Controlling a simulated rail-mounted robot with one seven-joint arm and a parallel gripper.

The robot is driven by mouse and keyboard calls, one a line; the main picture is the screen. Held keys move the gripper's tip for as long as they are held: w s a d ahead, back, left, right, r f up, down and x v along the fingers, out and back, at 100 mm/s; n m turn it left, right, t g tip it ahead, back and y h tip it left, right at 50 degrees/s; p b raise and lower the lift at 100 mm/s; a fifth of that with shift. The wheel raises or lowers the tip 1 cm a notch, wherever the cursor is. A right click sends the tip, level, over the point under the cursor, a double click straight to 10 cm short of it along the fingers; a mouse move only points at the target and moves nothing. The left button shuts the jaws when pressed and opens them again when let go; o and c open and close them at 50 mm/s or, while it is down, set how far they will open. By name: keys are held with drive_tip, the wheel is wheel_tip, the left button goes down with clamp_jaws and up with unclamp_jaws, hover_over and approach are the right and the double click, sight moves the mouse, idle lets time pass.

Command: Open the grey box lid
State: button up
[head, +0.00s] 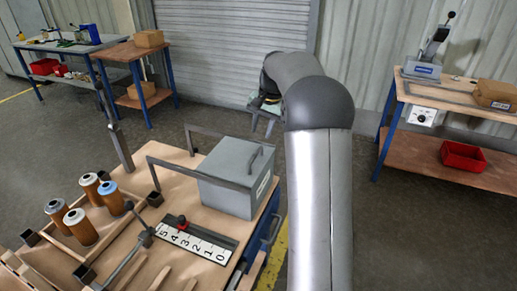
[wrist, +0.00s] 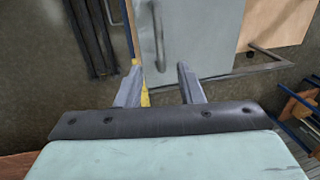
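The grey box (head: 225,197) stands on the wooden bench, with its lid (head: 235,160) lying closed on top. A bar handle (head: 256,157) is on the lid. In the wrist view, the pale grey lid (wrist: 195,45) fills the upper middle, and the handle (wrist: 158,35) runs up the picture just beyond my fingertips. My gripper (wrist: 158,70) is open and empty, its two fingers apart. In the head view, my gripper (head: 262,121) is partly hidden by my arm and is above and behind the box, apart from the handle.
A bent metal bar frame (head: 170,163) stands beside the box. Several spools (head: 80,226) and a numbered strip (head: 197,241) are on the bench to the left. A side table (head: 455,155) with a red bin (head: 463,156) stands at right. Open floor lies behind the bench.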

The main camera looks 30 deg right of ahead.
sight(256, 153)
drive_tip(key=f, duration=0.3)
drive_tip(key=w+f, duration=0.1)
drive_tip(key=f, duration=0.2)
drive_tip(key=a+f, duration=0.1)
drive_tip(key=f, duration=0.2)
drive_tip(key=shift+w+p, duration=0.15)
drive_tip(key=shift+p, duration=0.2)
clamp_jaws()
